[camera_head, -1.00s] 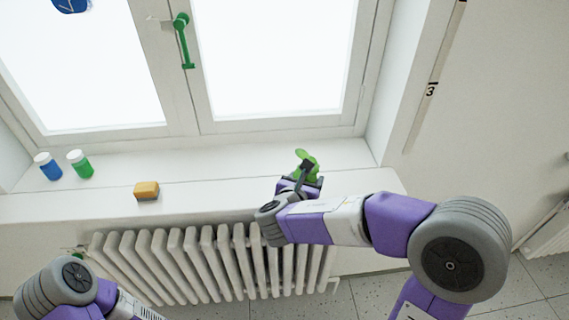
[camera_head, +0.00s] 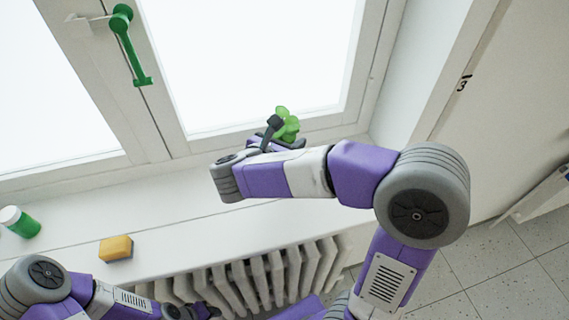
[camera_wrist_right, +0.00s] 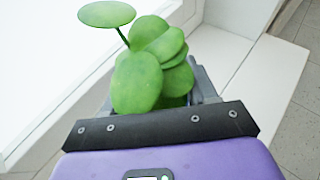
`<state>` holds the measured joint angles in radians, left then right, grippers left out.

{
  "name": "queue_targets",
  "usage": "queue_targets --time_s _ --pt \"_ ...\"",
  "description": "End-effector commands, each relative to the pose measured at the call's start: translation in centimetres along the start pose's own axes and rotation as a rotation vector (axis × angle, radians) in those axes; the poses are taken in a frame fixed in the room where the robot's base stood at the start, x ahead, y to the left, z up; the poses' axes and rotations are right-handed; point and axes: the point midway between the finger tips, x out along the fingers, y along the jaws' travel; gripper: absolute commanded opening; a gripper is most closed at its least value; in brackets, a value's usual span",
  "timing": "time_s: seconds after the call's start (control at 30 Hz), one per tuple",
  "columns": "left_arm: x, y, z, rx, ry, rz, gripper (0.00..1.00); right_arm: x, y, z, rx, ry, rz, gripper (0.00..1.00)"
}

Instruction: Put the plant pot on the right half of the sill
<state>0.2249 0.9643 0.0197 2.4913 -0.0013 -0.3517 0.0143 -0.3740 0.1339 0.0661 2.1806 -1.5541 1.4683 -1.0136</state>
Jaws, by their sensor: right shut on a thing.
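The plant pot shows mainly as bright green round leaves (camera_head: 287,124) in the head view. The leaves also fill the middle of the right wrist view (camera_wrist_right: 152,68); the pot itself is hidden behind my gripper. My right gripper (camera_head: 279,141) is shut on the plant pot and holds it over the right part of the white sill (camera_head: 160,205), close to the window. I cannot tell whether the pot touches the sill. My left gripper (camera_head: 188,312) is at the bottom edge, small and partly cut off; its jaws are unclear.
A yellow sponge (camera_head: 116,249) lies near the sill's front edge. A white radiator (camera_head: 245,280) is below the sill. The window frame (camera_head: 160,150) rises behind.

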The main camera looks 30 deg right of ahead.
Motion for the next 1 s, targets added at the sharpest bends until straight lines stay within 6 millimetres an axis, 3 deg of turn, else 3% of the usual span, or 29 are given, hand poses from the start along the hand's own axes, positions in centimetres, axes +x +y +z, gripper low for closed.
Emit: queue_targets --time_s 0.4,0.87,0.9,1.0 --pt "2.0 -0.7 -0.1 0.000 0.001 0.000 0.42 2.1 0.1 -5.1 -0.001 -0.002 0.001 0.00" --pt "2.2 -0.8 -0.1 0.000 0.001 0.000 0.42 2.4 0.0 -5.7 0.002 -0.003 0.002 0.00" --pt "2.2 -0.8 -0.1 0.000 0.001 0.000 0.42 2.4 0.0 -5.7 0.002 -0.001 0.002 0.62" --pt "2.1 -0.8 -0.1 0.000 0.001 0.000 0.42 2.4 0.0 -5.6 0.002 -0.001 0.002 0.77"
